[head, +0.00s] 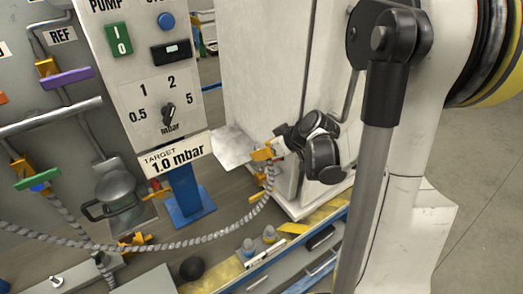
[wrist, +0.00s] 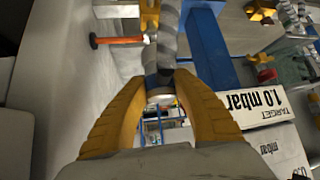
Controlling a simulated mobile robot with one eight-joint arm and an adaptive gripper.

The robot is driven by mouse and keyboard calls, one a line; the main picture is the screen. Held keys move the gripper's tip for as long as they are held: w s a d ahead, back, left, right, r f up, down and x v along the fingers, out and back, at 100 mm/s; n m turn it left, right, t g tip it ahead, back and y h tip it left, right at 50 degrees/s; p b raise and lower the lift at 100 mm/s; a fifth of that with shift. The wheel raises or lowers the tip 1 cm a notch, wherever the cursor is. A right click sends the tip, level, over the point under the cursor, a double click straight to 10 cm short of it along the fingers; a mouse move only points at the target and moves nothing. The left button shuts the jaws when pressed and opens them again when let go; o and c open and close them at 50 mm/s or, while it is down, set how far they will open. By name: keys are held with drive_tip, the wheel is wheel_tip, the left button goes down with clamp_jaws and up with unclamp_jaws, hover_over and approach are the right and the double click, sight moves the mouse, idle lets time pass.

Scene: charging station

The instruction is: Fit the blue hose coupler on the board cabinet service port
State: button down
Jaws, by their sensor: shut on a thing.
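My gripper (head: 264,154) is beside the white cabinet in the head view, with its yellow fingers around the end of the grey hose (head: 222,231). In the wrist view, my gripper (wrist: 159,92) is shut on the blue coupler (wrist: 158,79), which shows as a blue band between the fingertips. The braided hose (wrist: 166,35) runs up from it in that view. In the head view the coupler is mostly hidden by the fingers, and the hose droops to the lower left. I cannot make out the board cabinet service port in either view.
A panel with the "TARGET 1.0 mbar" label (head: 178,154) stands left of my gripper on a blue post (head: 187,190). A metal pot (head: 117,192) is further left. The white cabinet (head: 258,65) is close behind. An orange handle (wrist: 120,40) shows near the fingers.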

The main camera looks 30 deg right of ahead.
drive_tip(key=shift+f+b, duration=0.4)
drive_tip(key=shift+f, duration=0.6)
drive_tip(key=c, duration=1)
unclamp_jaws()
drive_tip(key=v, duration=1.2)
